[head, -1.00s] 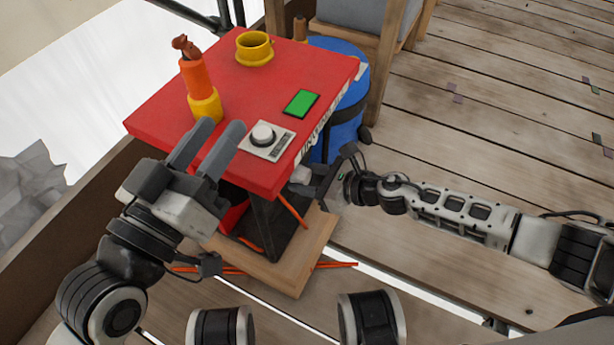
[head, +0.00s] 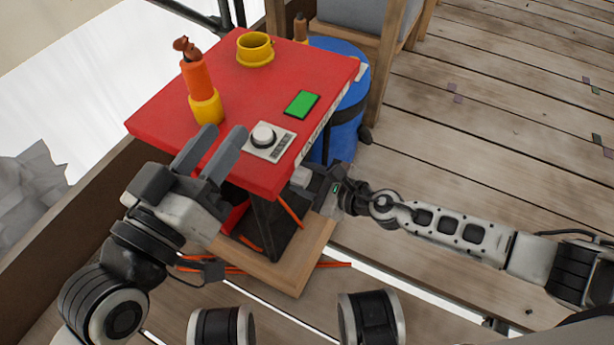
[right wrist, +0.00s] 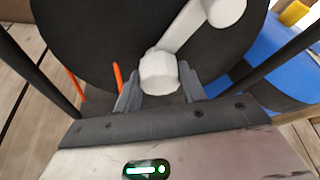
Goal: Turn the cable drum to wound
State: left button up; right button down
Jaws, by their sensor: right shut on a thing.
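The cable drum shows as a large black disc (right wrist: 90,35) in the right wrist view, with a white crank arm (right wrist: 187,28) across it. My right gripper (right wrist: 160,90) is shut on the crank's pale handle knob (right wrist: 159,72). In the head view, the drum's dark side is under the red table, mostly hidden by the tabletop. My right gripper (head: 310,182) is there beside the table's right edge. My left gripper (head: 221,140) is open and empty at the table's front left edge. Orange cable (head: 292,212) runs down by the drum; an orange strand also shows in the right wrist view (right wrist: 118,77).
A blue barrel (head: 345,125) stands behind on the right. Open plank floor lies right.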

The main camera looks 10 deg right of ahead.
jog(key=shift+n+t, duration=0.5)
jog(key=shift+n, duration=0.2)
jog(key=c, duration=0.8)
grip_release()
jog(key=shift+c, duration=0.2)
